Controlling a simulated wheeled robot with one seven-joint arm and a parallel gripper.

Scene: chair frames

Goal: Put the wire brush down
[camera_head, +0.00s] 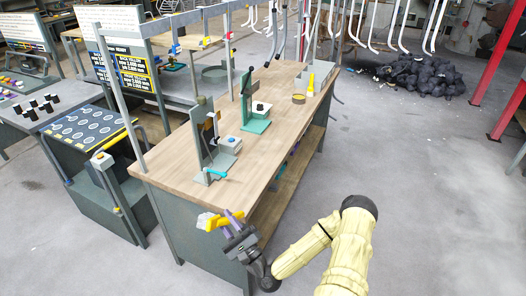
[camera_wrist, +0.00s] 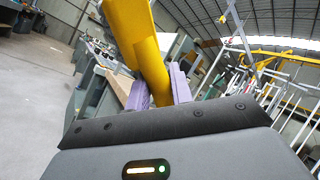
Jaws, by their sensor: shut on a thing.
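The wire brush shows as a yellow thing (camera_head: 209,221) at the end of my arm. In the wrist view its yellow handle (camera_wrist: 135,38) runs up and out of the frame, tilted, between the purple fingers. My gripper (camera_head: 233,220) is shut on it, at the near end of the wooden-topped workbench (camera_head: 176,180), by the front edge. I cannot tell its exact height above the top. The bristles cannot be made out.
Two bench presses, one grey (camera_head: 208,146) and one green (camera_head: 247,108), stand on the bench. A tape roll (camera_head: 298,98) and a yellow bottle (camera_head: 311,85) stand at its far end. The near corner of the top is bare. Metal posts rise along the bench's left side.

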